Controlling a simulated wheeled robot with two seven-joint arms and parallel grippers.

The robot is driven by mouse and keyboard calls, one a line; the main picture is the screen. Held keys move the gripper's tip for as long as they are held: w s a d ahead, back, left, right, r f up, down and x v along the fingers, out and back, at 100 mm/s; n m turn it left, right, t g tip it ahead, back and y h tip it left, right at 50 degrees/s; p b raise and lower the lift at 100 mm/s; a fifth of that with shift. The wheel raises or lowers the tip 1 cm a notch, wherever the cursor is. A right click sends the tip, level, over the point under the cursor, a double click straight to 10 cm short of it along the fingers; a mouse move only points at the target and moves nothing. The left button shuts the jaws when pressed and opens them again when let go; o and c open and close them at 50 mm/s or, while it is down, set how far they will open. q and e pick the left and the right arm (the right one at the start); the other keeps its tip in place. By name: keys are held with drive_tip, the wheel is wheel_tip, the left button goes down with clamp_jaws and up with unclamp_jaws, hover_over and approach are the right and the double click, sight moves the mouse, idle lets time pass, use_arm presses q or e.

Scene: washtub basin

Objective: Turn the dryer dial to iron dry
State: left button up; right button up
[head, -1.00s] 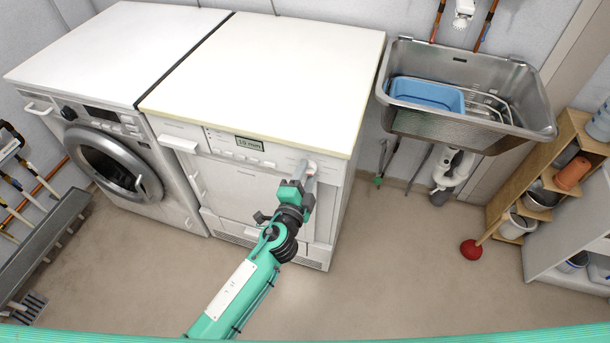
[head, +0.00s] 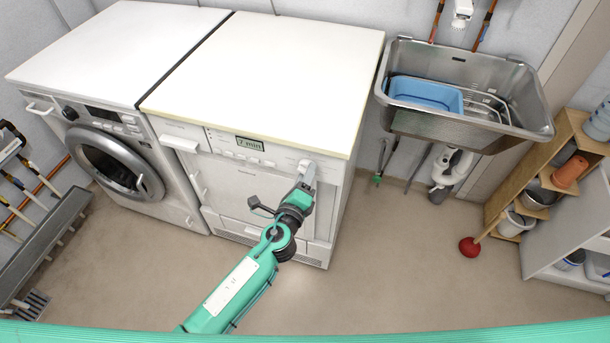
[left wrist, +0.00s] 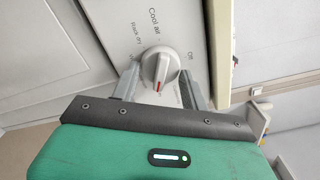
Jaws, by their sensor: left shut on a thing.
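The dryer (head: 250,190) is the white machine with the small display (head: 250,143), which reads "7 min". Its round dial is at the right end of the panel, largely hidden by my gripper in the head view. In the left wrist view the pale grey dial (left wrist: 158,66) has a red mark at its lower end, towards my gripper. "Off" is printed to its right, "Cool air" above and "Rack dry" at upper left; other labels are partly hidden. My left gripper (head: 305,170) is shut on the dial, one finger on each side. My right gripper is not in view.
A washing machine (head: 110,155) stands left of the dryer. A metal sink (head: 470,130) with a blue basin (head: 426,94) is to the right. Wooden shelves (head: 545,185) and a red plunger (head: 470,247) are at far right. The floor in front is clear.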

use_arm(q)
drive_tip(key=shift+m, duration=0.3)
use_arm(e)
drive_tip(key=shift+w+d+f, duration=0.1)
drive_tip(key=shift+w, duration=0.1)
use_arm(q)
drive_tip(key=shift+f, duration=0.1)
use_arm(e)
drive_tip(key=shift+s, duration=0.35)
use_arm(q)
drive_tip(key=o, duration=1)
drive_tip(key=shift+c, duration=0.2)
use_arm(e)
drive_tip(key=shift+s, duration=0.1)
use_arm(q)
drive_tip(key=shift+s, duration=0.1)
drive_tip(key=b+v, duration=0.2)
drive_tip(key=v, duration=1.1)
drive_tip(key=shift+s, duration=0.3)
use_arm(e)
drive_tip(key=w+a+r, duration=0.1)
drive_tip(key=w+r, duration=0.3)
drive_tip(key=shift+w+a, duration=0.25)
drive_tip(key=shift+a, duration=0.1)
use_arm(q)
drive_tip(key=shift+a, duration=0.1)
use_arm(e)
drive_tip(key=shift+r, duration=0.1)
